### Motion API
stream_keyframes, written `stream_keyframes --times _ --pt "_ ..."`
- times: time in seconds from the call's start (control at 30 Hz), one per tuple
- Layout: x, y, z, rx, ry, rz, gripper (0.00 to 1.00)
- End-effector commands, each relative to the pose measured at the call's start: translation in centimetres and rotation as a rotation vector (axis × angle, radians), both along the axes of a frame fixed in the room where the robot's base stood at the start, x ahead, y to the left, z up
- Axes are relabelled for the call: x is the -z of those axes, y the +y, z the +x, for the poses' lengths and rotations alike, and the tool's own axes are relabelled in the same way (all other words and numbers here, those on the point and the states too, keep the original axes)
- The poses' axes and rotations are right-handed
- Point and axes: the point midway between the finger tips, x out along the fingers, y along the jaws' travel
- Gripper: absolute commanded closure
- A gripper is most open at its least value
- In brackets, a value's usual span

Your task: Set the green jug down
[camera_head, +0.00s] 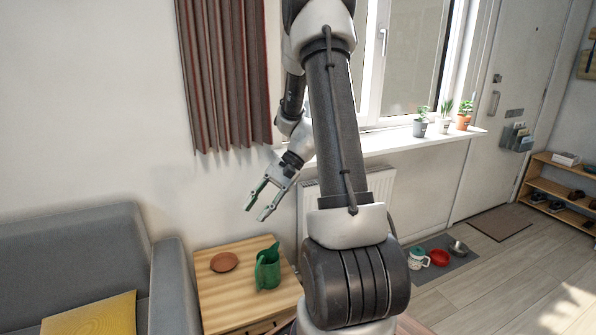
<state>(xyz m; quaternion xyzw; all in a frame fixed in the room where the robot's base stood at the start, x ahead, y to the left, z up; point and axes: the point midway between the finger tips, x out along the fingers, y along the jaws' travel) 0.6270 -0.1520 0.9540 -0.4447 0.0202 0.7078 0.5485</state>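The green jug (267,271) stands upright on the small wooden table (218,305), near its right side. Its handle faces left. My gripper (254,207) is above and slightly behind the jug in the picture, clear of it. Its two fingers with green tips are spread apart with nothing between them. My arm's lower links hide the area just right of the table.
A brown round dish (224,262) lies left of the jug on the table. A grey sofa (85,250) with a yellow cushion (95,318) is at left. A radiator (380,188) and a sill (400,138) with potted plants are behind. Bowls stand on a floor mat (440,275).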

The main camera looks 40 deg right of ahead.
Motion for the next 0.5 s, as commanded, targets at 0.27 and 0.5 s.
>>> stream_keyframes --times 0.27,0.5 --pt "-9.2 2.3 -7.4 -0.347 -0.236 -0.393 0.68" --pt "-14.1 1.7 -13.3 -0.575 -0.493 -0.714 0.68"
